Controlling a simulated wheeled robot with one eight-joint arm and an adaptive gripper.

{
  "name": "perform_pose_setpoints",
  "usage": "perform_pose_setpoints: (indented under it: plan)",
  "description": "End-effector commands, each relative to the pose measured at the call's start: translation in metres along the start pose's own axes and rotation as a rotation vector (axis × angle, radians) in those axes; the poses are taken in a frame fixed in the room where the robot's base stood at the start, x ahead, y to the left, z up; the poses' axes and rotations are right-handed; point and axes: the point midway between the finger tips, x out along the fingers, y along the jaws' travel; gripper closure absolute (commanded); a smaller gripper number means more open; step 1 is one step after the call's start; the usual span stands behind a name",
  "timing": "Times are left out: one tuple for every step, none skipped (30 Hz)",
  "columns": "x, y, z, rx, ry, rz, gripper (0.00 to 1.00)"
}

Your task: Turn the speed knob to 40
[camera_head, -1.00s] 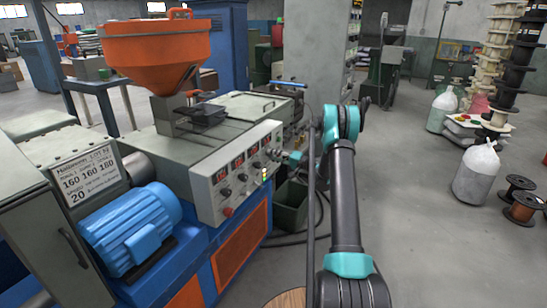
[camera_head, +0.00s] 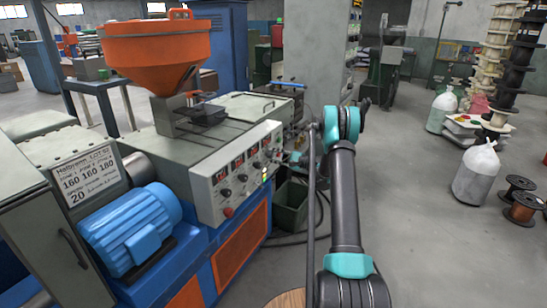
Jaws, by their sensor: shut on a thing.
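The control panel (camera_head: 238,178) is the light front face of the extruder, with red digital displays and a row of dark knobs such as this one (camera_head: 242,177). A placard (camera_head: 88,177) on the left housing shows 160, 160, 180 and, below, 20.
A red button (camera_head: 228,212) and small indicator lights (camera_head: 265,175) sit low on the panel. A blue motor (camera_head: 132,228) and an orange hopper (camera_head: 155,45) belong to the machine. A green bin (camera_head: 291,205) stands below my gripper. The floor to the right is clear up to the white sack (camera_head: 476,174).

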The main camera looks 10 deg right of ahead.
Motion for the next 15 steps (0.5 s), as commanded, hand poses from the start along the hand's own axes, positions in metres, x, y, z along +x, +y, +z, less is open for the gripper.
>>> perform_pose_setpoints:
  plan:
    - [-0.0010,0.0001,-0.0012,0.019,0.002,0.000,0.99]
    - [-0.0010,0.0001,-0.0012,0.031,0.001,0.000,0.99]
    - [-0.0010,0.0001,-0.0012,0.044,0.001,0.000,0.99]
    - [-0.0010,0.0001,-0.0012,0.054,0.000,0.000,0.99]
    - [-0.0010,0.0001,-0.0012,0.062,0.000,0.000,0.99]
    - [-0.0011,0.0001,-0.0012,0.071,0.000,0.001,0.99]
    - [-0.0011,0.0001,-0.0012,0.076,0.000,0.001,0.99]
    - [-0.0011,0.0001,-0.0012,0.081,-0.001,0.001,0.99]
    - [-0.0011,0.0001,-0.0012,0.087,-0.001,0.001,0.99]
    - [-0.0011,0.0002,-0.0012,0.091,-0.001,0.001,0.99]
    - [-0.0011,0.0002,-0.0012,0.093,-0.001,0.001,0.99]
    - [-0.0011,0.0002,-0.0012,0.095,-0.001,0.001,0.99]
    - [-0.0011,0.0002,-0.0012,0.096,-0.001,0.001,0.99]
    - [-0.0011,0.0002,-0.0012,0.097,-0.001,0.001,0.99]
    - [-0.0011,0.0002,-0.0013,0.097,-0.001,0.001,0.99]
